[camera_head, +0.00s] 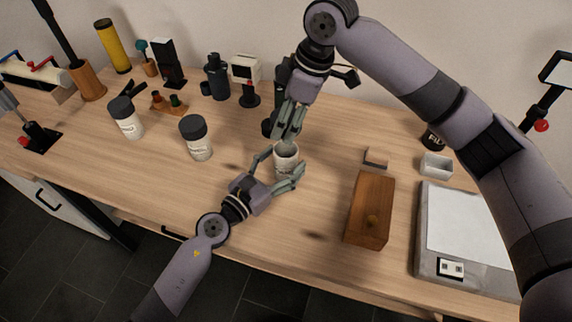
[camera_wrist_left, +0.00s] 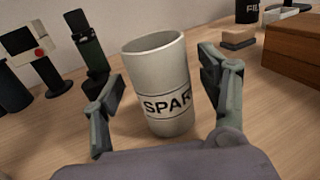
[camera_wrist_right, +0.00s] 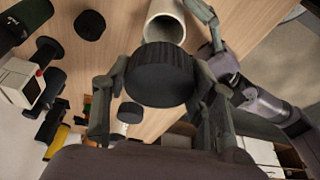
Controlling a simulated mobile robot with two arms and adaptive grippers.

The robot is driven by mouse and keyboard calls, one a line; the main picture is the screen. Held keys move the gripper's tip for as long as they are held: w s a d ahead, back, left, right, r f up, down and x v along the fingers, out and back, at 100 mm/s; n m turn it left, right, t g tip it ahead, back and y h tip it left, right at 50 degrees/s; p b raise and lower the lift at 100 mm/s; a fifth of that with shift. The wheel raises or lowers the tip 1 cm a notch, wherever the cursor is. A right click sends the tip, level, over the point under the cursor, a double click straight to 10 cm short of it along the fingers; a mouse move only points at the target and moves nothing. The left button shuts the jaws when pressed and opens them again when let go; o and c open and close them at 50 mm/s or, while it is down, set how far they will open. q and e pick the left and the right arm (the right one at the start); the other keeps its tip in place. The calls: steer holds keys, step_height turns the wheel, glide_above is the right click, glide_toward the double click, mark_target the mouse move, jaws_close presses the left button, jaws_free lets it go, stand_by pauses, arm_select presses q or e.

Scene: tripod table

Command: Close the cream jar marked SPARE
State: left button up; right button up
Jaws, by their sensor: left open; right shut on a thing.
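The white cream jar marked SPARE (camera_wrist_left: 162,84) stands upright and uncovered on the table; its open mouth shows in the left wrist view. It also shows in the head view (camera_head: 286,158). My left gripper (camera_head: 279,168) is open, with one finger on each side of the jar. My right gripper (camera_wrist_right: 160,85) is shut on a black ridged lid (camera_wrist_right: 160,74). In the head view my right gripper (camera_head: 288,137) is just above and behind the jar, its fingers hiding the lid. The lid is not on the jar.
Two white jars with dark lids, one (camera_head: 126,118) farther left and one (camera_head: 197,139) nearer, stand to the left. A wooden box (camera_head: 370,205) and a grey flat device (camera_head: 430,255) lie to the right. Bottles and small devices line the back. The table's front middle is clear.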

arm_select(q)
steer(key=shift+x, duration=0.95)
steer(key=shift+c, duration=0.4)
jaws_close()
